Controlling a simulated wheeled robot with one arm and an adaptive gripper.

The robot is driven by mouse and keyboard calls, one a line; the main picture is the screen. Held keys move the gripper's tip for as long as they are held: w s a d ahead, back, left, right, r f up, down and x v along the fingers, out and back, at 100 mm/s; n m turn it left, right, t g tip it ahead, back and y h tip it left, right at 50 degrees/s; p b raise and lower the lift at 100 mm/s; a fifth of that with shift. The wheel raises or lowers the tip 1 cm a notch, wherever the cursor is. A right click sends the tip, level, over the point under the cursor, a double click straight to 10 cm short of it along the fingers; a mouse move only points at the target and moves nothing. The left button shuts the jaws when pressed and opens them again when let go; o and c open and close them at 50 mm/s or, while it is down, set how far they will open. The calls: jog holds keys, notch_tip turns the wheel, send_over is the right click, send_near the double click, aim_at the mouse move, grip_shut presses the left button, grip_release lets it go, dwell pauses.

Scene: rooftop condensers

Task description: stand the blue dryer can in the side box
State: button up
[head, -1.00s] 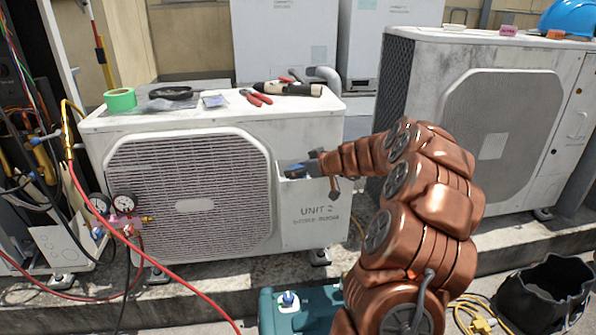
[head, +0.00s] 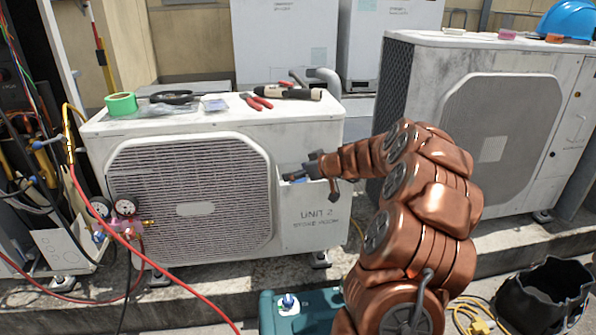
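The side box (head: 318,222) is a pale open-topped pocket on the front right of the condenser marked UNIT 2. A small patch of blue, which looks like the dryer can (head: 301,180), shows at the box's mouth. Most of it is hidden by the box wall and my gripper, so I cannot tell whether it stands upright. My gripper (head: 310,168) is at the box's opening, just above the blue patch. Its dark fingers are small and partly hidden, and I cannot tell whether they still grip the can.
On the condenser top lie green tape (head: 121,104), red-handled pliers (head: 256,101) and a dark cylindrical tool (head: 288,92). A gauge set (head: 124,208) with a red hose hangs at left. A teal case (head: 270,312) and a black bucket (head: 545,295) stand in front.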

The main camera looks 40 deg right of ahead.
jog(key=p+v, duration=0.2)
jog(key=v, duration=1)
jog(key=a+n+g+y, duration=0.1)
jog(key=a+g+y, duration=0.2)
jog(key=a, duration=1.5)
jog(key=s+a+f+g, duration=0.1)
jog(key=s+a+g, duration=0.2)
jog(key=s+a, duration=0.3)
jog(key=s+a+f+g, duration=0.2)
jog(key=s+a, duration=0.2)
jog(key=a, duration=0.4)
jog(key=s+a+f+g+h, duration=0.1)
jog(key=s+a+g, duration=0.15)
jog(key=s, duration=0.35)
jog(key=s+a+f+g, duration=0.2)
jog(key=s+a, duration=0.1)
jog(key=s, duration=0.3)
jog(key=s+d+f+m+g+h, duration=0.1)
jog(key=s+h, duration=0.1)
jog(key=s, duration=0.5)
jog(key=s+d+f+m+g+h, duration=0.1)
jog(key=s+d+m+g+h, duration=0.1)
jog(key=s, duration=0.6)
jog(key=shift+d+h, duration=0.35)
jog(key=shift+h, duration=0.05)
